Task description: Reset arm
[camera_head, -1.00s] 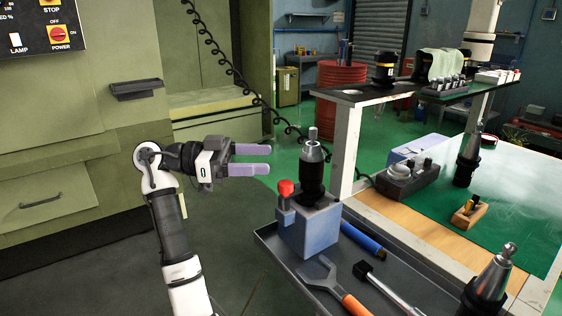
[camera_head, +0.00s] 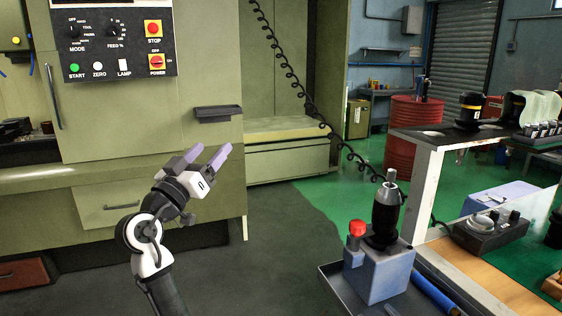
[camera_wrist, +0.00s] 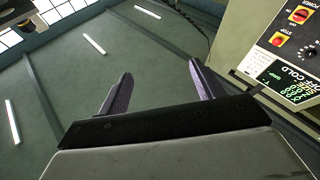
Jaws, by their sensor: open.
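My gripper (camera_head: 208,157) is raised in free air in front of the green machine, left of the cart. Its two purple fingers are apart with nothing between them, and they point up and to the right. In the wrist view my gripper (camera_wrist: 158,88) also shows both fingers spread and empty, with ceiling and lamps beyond. My arm is folded upward below it.
The green machine (camera_head: 150,205) with its control panel (camera_head: 115,40) stands behind my gripper. The tooling cart's tray (camera_head: 338,285), at lower right, holds a blue block (camera_head: 378,275) with a black tool holder (camera_head: 384,215). Dark floor between them is clear.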

